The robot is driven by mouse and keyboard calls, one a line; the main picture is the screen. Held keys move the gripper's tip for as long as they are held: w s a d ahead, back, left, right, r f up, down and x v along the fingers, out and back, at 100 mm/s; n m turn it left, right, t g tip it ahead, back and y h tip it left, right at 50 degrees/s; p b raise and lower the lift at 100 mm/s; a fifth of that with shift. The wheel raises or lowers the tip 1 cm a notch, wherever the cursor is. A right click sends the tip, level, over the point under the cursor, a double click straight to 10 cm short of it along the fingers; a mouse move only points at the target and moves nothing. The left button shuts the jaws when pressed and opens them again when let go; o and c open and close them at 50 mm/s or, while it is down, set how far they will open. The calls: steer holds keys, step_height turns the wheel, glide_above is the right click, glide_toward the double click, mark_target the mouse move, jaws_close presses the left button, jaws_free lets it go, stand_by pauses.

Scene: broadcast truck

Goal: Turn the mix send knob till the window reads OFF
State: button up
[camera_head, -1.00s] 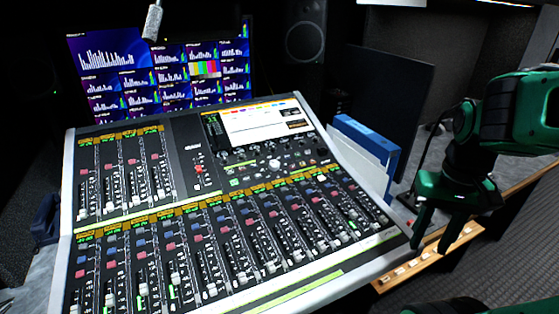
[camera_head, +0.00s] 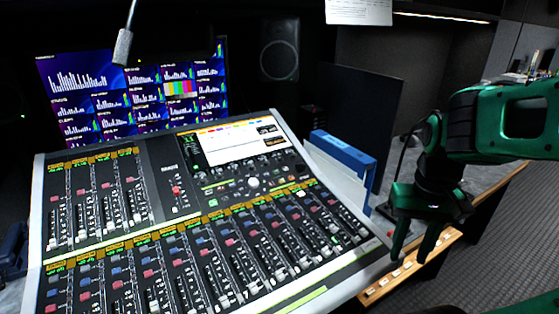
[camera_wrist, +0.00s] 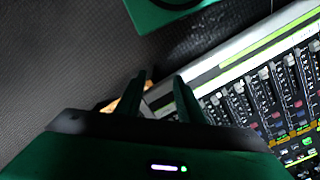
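The mixing console (camera_head: 46,190) fills the left and middle of the head view, with a lit screen (camera_head: 232,141) at its upper right. A large pale round knob (camera_head: 254,183) stands below the screen among several small knobs; I cannot tell which one is the mix send knob. Two small dark windows, an upper one (camera_head: 267,129) and a lower one (camera_head: 275,141), sit at the screen's right; their text is too small to read. My gripper (camera_head: 411,252) hangs off the console's right side, fingers down, apart and empty. In the wrist view my gripper (camera_wrist: 161,80) shows a clear gap.
A blue binder (camera_head: 345,152) with pale sheets stands right of the console. A wooden strip (camera_head: 410,268) with switches runs below my gripper. A microphone (camera_head: 123,46) hangs at upper left. Monitors (camera_head: 130,95) and a speaker (camera_head: 279,49) stand behind. Carpet is clear at lower right.

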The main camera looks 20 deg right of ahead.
step_height(320, 180, up, 6)
steer(key=r+n+t, duration=0.1)
steer(key=n+t, duration=0.4)
steer(key=n, duration=0.2)
glide_above(281, 158)
steer(key=s, duration=0.4)
steer(key=x, duration=1)
steer(key=shift+s+f, duration=0.3)
steer(key=shift+f, duration=0.1)
steer(key=shift+c, duration=0.6)
jaws_close()
